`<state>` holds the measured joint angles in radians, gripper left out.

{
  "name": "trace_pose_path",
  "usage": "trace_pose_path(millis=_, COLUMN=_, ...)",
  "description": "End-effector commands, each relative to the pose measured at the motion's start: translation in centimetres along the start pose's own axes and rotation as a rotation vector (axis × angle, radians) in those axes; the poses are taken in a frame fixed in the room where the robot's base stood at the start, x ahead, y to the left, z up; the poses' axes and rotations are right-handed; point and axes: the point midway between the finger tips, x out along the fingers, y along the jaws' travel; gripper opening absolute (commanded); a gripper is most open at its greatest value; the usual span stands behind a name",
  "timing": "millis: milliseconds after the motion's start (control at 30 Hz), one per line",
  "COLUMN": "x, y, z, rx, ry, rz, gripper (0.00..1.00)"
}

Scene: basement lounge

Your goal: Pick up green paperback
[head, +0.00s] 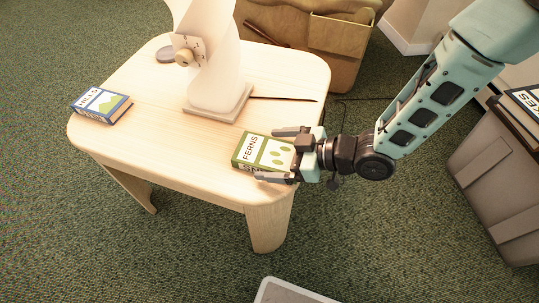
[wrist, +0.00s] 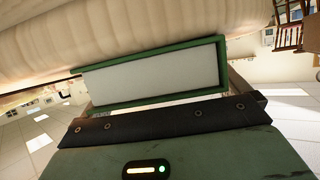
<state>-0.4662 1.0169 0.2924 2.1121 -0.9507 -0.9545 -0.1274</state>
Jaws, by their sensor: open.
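The green paperback (head: 256,150), with "FERNS" on its cover, lies flat on the light wooden table (head: 150,85) near its right front corner. My gripper (head: 272,155) is open, with one finger on the far side of the book and one on the near side. The palm side hides the book's right end. In the wrist view the green book (wrist: 152,78) fills the middle, its pale page edges facing the camera. Whether the fingers touch it cannot be told.
A blue book (head: 101,105) lies at the table's left edge. A white lamp-like object on a square base (head: 218,103) stands behind the green book. A thin dark stick (head: 285,98) lies to its right. A grey bin (head: 500,190) stands at the right.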

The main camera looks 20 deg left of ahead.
Motion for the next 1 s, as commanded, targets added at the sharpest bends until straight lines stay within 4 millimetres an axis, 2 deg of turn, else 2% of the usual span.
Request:
trace_pose_path(millis=67, x=0.0, y=0.0, z=0.0, rx=0.0, ry=0.0, rz=0.0, gripper=1.0)
trace_pose_path(millis=233, x=0.0, y=0.0, z=0.0, rx=0.0, ry=0.0, rz=0.0, gripper=0.56)
trace_pose_path(millis=267, x=0.0, y=0.0, z=0.0, rx=0.0, ry=0.0, rz=0.0, gripper=0.53)
trace_pose_path(millis=567, x=-0.2, y=0.0, z=-0.4, rx=-0.001, ry=0.001, rz=0.0, gripper=0.53)
trace_pose_path(millis=667, x=-0.7, y=0.0, z=-1.7, rx=-0.001, ry=0.002, rz=0.0, gripper=0.53)
trace_pose_path(millis=1000, x=-3.2, y=0.0, z=-7.7, rx=-0.003, ry=0.002, rz=0.0, gripper=0.53)
